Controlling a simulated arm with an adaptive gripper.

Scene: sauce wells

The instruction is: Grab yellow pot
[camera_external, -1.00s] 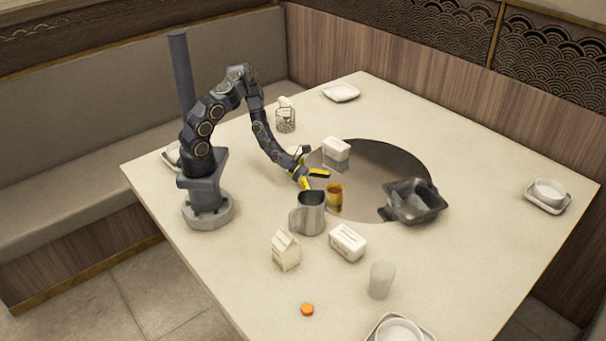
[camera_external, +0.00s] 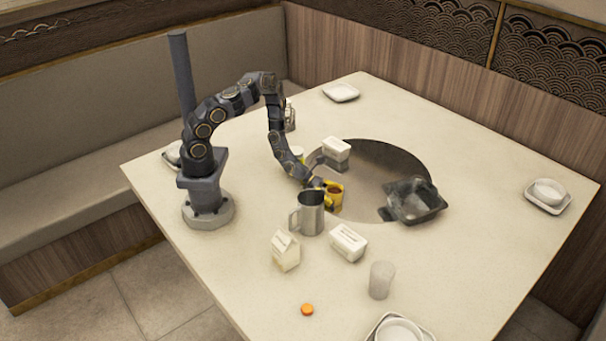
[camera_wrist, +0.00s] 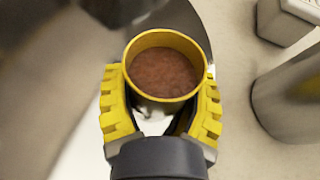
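The yellow pot (camera_external: 334,189) stands upright at the near left part of the round dark inset in the table. In the wrist view the yellow pot (camera_wrist: 132,54) has a round yellow rim and a reddish-brown filling. My gripper (camera_external: 325,198) is low at the pot. In the wrist view the yellow fingers of my gripper (camera_wrist: 164,88) lie along both sides of the pot and appear to touch it. The pot's underside is hidden, so I cannot tell whether it rests on the inset.
A metal pitcher (camera_external: 311,214) stands close beside the gripper. A white box (camera_external: 336,149) is behind the pot, and another white box (camera_external: 347,243) is in front. A dark square pan (camera_external: 414,203) is on the right. A carton (camera_external: 285,250) and a cup (camera_external: 381,280) stand nearer.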

